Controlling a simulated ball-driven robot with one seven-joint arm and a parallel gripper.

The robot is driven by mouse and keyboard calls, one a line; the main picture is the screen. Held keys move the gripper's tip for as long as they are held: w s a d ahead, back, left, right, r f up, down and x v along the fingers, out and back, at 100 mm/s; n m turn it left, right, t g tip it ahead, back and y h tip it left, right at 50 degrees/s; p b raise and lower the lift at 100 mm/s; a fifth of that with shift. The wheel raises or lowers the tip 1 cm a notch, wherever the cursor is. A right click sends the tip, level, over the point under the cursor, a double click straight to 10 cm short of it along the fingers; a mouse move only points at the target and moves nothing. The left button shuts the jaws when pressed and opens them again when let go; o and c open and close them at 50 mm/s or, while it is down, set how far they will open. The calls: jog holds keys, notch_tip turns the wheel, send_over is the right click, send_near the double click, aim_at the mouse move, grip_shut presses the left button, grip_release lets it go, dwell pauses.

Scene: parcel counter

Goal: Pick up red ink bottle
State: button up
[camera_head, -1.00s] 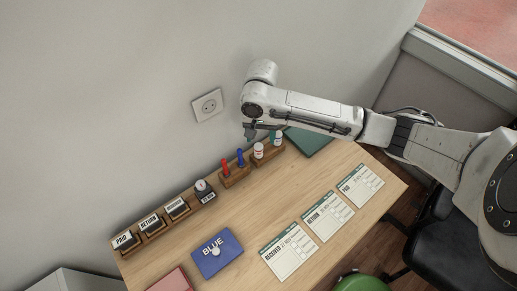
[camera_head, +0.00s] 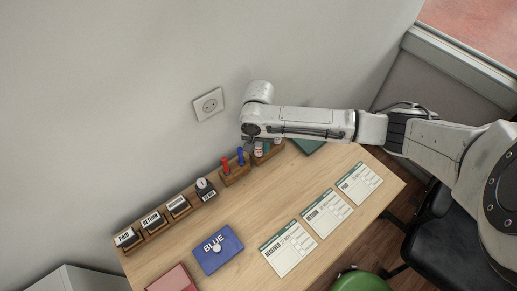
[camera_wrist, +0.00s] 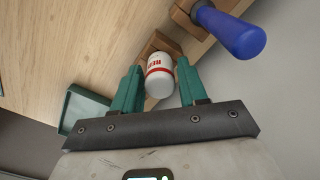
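The red ink bottle is white with a red band and red lettering. In the wrist view the red ink bottle (camera_wrist: 160,78) is between the two teal fingers of my gripper (camera_wrist: 158,84), with a thin gap seeming to show at each side. In the head view the red ink bottle (camera_head: 258,151) is in the small wooden holder (camera_head: 268,158) at the back of the counter, partly covered by my gripper (camera_head: 258,146). The fingers look open around it.
A second bottle (camera_head: 277,141) stands just right, mostly hidden by my arm. Left are a blue-handled tool (camera_head: 240,156) and a red one (camera_head: 226,166) in another holder. A green tray-like item (camera_head: 309,147) lies to the right. The wall is close behind.

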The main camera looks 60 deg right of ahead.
jog(key=c, duration=0.7)
jog(key=shift+c, duration=0.2)
